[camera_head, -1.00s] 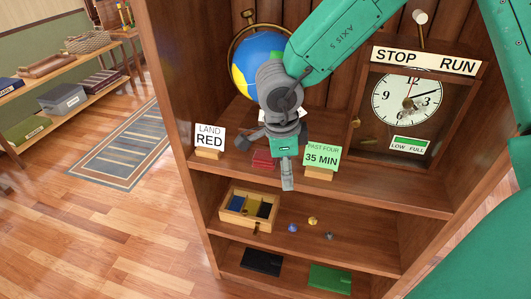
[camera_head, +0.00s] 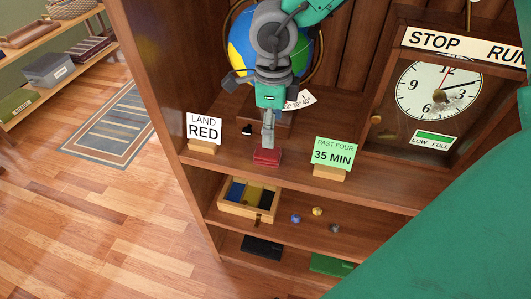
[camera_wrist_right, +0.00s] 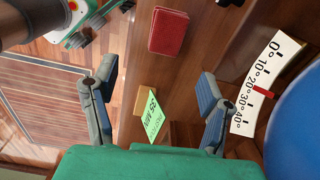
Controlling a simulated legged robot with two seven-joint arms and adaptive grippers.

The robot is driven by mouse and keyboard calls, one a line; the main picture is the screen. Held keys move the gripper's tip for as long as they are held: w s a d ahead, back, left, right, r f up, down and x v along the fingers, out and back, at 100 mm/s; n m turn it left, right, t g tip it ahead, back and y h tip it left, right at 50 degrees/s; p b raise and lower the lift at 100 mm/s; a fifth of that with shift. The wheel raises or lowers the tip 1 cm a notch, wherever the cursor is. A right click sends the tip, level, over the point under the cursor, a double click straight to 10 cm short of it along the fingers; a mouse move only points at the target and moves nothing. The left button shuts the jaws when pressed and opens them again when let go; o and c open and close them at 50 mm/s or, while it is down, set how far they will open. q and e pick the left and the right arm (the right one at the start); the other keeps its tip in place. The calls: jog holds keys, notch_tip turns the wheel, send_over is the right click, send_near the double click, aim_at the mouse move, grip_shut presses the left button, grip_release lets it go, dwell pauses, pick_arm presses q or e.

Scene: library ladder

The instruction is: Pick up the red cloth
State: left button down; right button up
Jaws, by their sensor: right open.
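The red cloth (camera_head: 267,156) is a small folded red block lying on the upper shelf between the two cards. It also shows in the right wrist view (camera_wrist_right: 168,31), beyond the fingertips and not between them. My right gripper (camera_head: 266,128) comes down from above in the head view, and a grey finger hangs just over or behind the cloth's far edge. I cannot tell whether it touches. In the right wrist view the two fingers (camera_wrist_right: 154,78) are spread apart, with nothing held. My left gripper is not in view.
The LAND RED card (camera_head: 204,128) stands left of the cloth and the green 35 MIN card (camera_head: 333,152) right. A globe (camera_head: 241,48) is behind my gripper, a clock (camera_head: 438,90) at right. Below are a divided wooden box (camera_head: 235,209) and small stones (camera_head: 317,211).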

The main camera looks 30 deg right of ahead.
aim_at(272, 152)
jog(key=f, duration=0.3)
jog(key=shift+a+f, duration=0.25)
jog(key=d+f, duration=0.2)
jog(key=f, duration=0.1)
jog(key=f+b, duration=0.1)
jog(key=f, duration=0.1)
jog(key=shift+w+d, duration=0.15)
jog(key=shift+d, duration=0.25)
jog(key=shift+w+a+f+b, duration=0.1)
jog(key=shift+a+f+b, duration=0.2)
jog(key=shift+a+f, duration=0.5)
jog(key=shift+a, duration=0.7)
jog(key=shift+d+f, duration=0.1)
jog(key=shift+d, duration=0.45)
jog(key=c, duration=1)
jog(key=shift+d, duration=0.35)
jog(key=shift+c, duration=1.2)
jog(key=shift+d+f, duration=0.15)
jog(key=shift+d, duration=0.1)
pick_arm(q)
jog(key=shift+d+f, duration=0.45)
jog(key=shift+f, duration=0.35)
pick_arm(e)
jog(key=shift+a, duration=0.1)
